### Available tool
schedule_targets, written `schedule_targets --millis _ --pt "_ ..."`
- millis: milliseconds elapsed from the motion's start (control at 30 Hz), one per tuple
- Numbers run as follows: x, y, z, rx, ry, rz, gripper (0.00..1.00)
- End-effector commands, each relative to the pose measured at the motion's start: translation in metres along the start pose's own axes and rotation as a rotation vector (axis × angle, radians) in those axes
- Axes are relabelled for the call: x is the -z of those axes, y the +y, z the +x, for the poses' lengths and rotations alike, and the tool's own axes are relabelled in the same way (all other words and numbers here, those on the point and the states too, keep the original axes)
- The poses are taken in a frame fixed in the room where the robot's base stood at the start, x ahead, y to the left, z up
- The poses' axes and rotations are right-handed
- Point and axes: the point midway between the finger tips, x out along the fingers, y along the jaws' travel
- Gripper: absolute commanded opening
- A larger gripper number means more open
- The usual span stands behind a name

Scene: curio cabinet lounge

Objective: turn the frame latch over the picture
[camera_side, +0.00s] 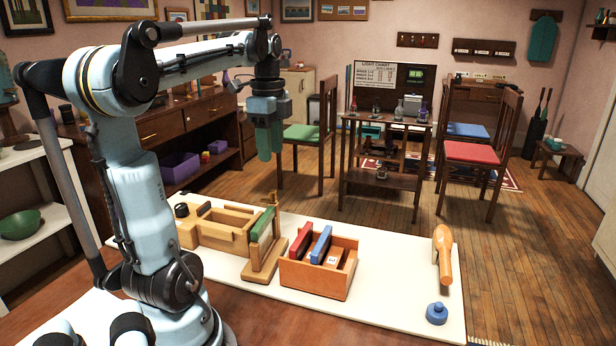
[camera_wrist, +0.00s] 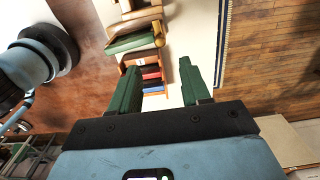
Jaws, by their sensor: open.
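A wooden stand (camera_side: 262,264) on the white board holds a green panel (camera_side: 262,224) upright, which I take to be the picture. A small brass-coloured piece (camera_side: 273,198), likely the frame latch, stands up at the panel's top edge. In the wrist view the green panel (camera_wrist: 132,42) lies ahead of the fingers, towards the upper left; the latch is not clear there. My gripper (camera_side: 268,152) hangs above the stand with its green fingers pointing down, apart from the latch. The wrist view shows its fingers (camera_wrist: 157,68) apart with nothing between them.
A wooden box (camera_side: 315,277) with red and blue upright pieces stands right of the stand. A wooden tray (camera_side: 215,232) stands to its left. An orange object (camera_side: 443,253) and a blue knobbed object (camera_side: 437,313) are at the board's right end. Bare board (camera_side: 390,280) lies between.

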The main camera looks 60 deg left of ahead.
Motion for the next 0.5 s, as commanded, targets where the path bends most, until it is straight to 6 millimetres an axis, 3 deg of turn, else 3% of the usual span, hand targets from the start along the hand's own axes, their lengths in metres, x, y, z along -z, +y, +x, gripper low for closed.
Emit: schedule_targets --millis 500 --pt "0.001 0.0 0.077 0.002 0.0 0.0 0.47"
